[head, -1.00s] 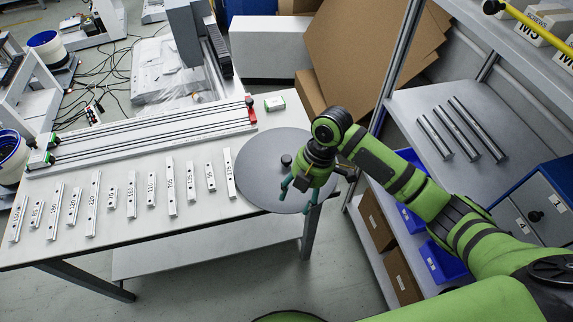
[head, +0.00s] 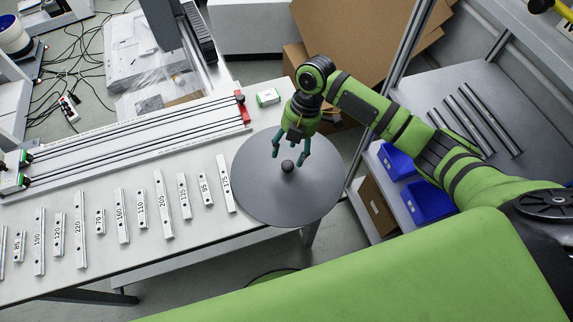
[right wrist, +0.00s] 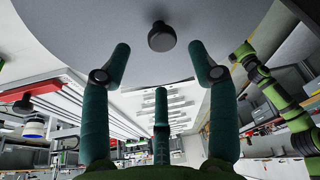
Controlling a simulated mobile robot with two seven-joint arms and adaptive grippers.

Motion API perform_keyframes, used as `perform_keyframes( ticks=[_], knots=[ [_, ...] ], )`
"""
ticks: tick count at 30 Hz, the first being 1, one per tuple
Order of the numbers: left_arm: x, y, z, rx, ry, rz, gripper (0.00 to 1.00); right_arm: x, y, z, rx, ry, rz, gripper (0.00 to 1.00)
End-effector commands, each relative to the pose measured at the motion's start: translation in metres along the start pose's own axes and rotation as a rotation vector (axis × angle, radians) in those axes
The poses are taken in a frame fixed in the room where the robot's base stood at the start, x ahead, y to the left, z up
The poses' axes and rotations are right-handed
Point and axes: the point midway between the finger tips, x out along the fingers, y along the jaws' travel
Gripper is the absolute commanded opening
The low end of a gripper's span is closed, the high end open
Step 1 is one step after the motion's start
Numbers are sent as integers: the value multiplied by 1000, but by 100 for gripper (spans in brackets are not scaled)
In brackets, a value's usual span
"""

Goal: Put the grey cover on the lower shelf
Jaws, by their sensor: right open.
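The grey cover (head: 262,195) is a round flat disc with a black knob (head: 288,166) in its middle. It lies on the right end of the white table, its right edge reaching past the table corner. My right gripper (head: 291,157) is open and empty, its fingers around or just above the knob in the head view. In the right wrist view the knob (right wrist: 161,37) shows beyond the open fingertips (right wrist: 160,65), apart from them. My left gripper is not in view.
Several numbered metal strips (head: 122,215) lie on the table left of the cover. A linear rail unit (head: 130,130) and a small green-white box (head: 267,97) stand behind. Blue bins (head: 428,200) and a cardboard box (head: 378,208) sit under the shelf board.

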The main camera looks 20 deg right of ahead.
Motion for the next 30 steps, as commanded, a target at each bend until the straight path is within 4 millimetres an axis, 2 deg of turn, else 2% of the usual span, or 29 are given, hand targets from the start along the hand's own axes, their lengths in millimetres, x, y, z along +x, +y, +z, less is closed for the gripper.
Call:
perform_keyframes(
  ticks=[5,9,17,18,22,30],
  knots=[
    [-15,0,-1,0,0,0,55,24,-8,1,3,1,-4,60],
    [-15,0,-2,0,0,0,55,42,-7,2,2,0,-2,60],
    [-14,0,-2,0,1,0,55,46,-6,3,0,-1,1,60],
    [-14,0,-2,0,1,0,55,46,-6,3,0,-1,1,52],
    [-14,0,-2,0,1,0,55,46,-6,3,0,-1,0,0],
    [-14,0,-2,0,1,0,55,45,-6,2,0,0,3,0]
  ],
)
